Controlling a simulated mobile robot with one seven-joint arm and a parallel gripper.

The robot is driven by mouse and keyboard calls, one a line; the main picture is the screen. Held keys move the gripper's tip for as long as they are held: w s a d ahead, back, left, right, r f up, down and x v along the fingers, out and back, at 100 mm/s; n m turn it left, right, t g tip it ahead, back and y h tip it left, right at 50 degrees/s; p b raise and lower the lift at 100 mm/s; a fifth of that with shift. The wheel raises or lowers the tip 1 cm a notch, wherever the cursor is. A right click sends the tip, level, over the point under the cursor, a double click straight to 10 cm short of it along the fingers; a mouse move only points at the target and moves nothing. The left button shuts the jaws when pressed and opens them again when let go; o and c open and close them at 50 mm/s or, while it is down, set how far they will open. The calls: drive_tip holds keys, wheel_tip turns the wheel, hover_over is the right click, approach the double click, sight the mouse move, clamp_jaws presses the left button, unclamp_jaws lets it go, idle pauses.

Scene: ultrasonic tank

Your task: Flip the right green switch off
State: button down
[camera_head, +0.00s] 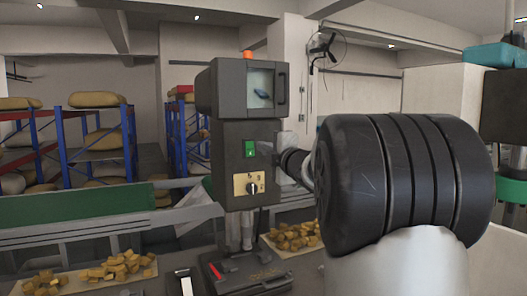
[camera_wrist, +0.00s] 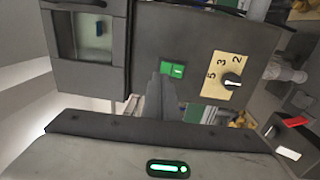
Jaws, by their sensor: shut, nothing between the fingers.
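The green switch (camera_head: 249,148) is on the front of the dark grey machine (camera_head: 232,195), above a yellow dial plate (camera_head: 249,184). In the wrist view, the green switch (camera_wrist: 173,71) shows two green parts side by side, with a white mark on the right one. My gripper (camera_wrist: 160,82) is shut and empty, its fingertips just left of and below the switch in the wrist view. I cannot tell whether they touch it. In the head view, my dark arm links hide much of the gripper, which is right of the machine.
A dark window box (camera_head: 262,88) with an orange light sits on top of the machine. The dial knob (camera_wrist: 232,80) is near the switch. Yellow chunks (camera_head: 293,237) lie on a tray beside the machine's base. A green conveyor belt (camera_head: 75,213) runs at the left.

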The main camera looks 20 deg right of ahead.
drive_tip(key=s, duration=0.7)
drive_tip(key=shift+s+r, duration=0.15)
drive_tip(key=shift+r, duration=0.25)
